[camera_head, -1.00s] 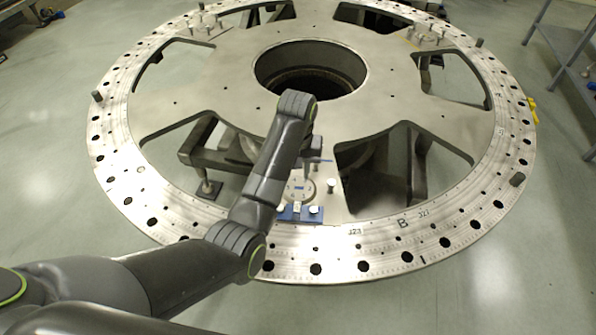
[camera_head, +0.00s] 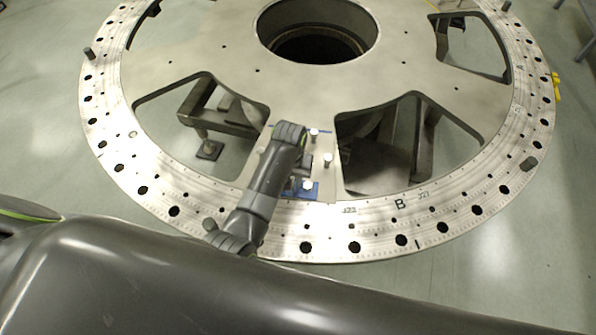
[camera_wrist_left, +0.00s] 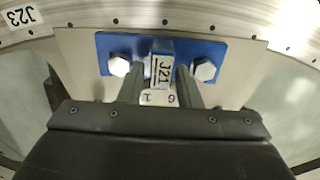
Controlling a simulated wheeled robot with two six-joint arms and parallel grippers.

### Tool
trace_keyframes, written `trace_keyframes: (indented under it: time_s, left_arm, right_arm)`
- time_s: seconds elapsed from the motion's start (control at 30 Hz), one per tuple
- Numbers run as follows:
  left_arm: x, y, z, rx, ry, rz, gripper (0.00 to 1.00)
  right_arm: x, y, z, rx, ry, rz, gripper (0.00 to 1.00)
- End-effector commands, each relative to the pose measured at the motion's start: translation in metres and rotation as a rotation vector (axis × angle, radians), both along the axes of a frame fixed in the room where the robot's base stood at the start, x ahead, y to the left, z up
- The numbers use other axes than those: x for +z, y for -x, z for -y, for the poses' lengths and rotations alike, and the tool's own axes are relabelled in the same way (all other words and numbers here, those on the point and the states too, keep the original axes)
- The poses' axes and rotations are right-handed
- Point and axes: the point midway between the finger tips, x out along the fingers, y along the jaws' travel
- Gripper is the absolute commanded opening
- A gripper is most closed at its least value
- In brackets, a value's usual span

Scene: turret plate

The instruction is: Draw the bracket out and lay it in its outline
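In the left wrist view a blue plate (camera_wrist_left: 214,49) lies on the bare metal with a white hex bolt head (camera_wrist_left: 119,66) on the left and another (camera_wrist_left: 205,70) on the right. A grey block with a white J21 label (camera_wrist_left: 162,68) stands at its middle. My left gripper (camera_wrist_left: 161,75) has one finger on each side of this block, with narrow gaps seeming to show. A white tag (camera_wrist_left: 158,97) shows between the fingers. In the head view the blue plate (camera_head: 311,194) is partly hidden by my left arm. My right gripper is out of view.
The large ring plate (camera_head: 440,199) has wide window openings and a round central hole (camera_head: 318,40). White-topped pins (camera_head: 327,159) stand close to my left arm. Dark pegs (camera_head: 529,163) stand on the rim. A J23 label (camera_wrist_left: 20,17) lies at the wrist view's upper left.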

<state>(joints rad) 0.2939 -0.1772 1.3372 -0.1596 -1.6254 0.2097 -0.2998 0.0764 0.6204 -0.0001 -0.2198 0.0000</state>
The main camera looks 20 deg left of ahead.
Motion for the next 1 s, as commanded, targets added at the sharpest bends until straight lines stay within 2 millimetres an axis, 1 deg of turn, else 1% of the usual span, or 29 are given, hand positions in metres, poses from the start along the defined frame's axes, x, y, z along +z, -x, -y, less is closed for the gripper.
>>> trace_keyframes:
  time_s: [0.03,0.13,0.43,0.47,0.6,0.7,1.0]
  left_arm:
    - [-0.0052,0.0039,-0.0016,0.001,-0.001,-0.001,0.31]
    - [-0.011,0.0082,-0.0032,0.003,-0.001,-0.001,0.31]
    - [-0.0131,0.0092,-0.0038,0.003,0.0,0.001,0.31]
    - [-0.013,0.0092,-0.0038,0.003,0.0,0.001,0.3]
    - [-0.0129,0.0091,-0.0037,0.003,0.0,0.001,0.11]
    - [-0.0128,0.009,-0.0038,0.003,0.0,0.001,0.0]
    - [-0.0126,0.0104,-0.0034,0.003,0.0,0.001,0.0]
  right_arm:
    - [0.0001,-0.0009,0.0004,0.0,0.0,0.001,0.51]
    - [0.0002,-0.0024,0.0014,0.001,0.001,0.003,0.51]
    - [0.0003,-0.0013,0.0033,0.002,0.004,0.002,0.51]
    - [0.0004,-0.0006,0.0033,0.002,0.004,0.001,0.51]
    - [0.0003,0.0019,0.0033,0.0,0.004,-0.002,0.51]
    - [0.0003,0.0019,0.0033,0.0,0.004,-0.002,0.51]
    - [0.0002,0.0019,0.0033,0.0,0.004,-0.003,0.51]
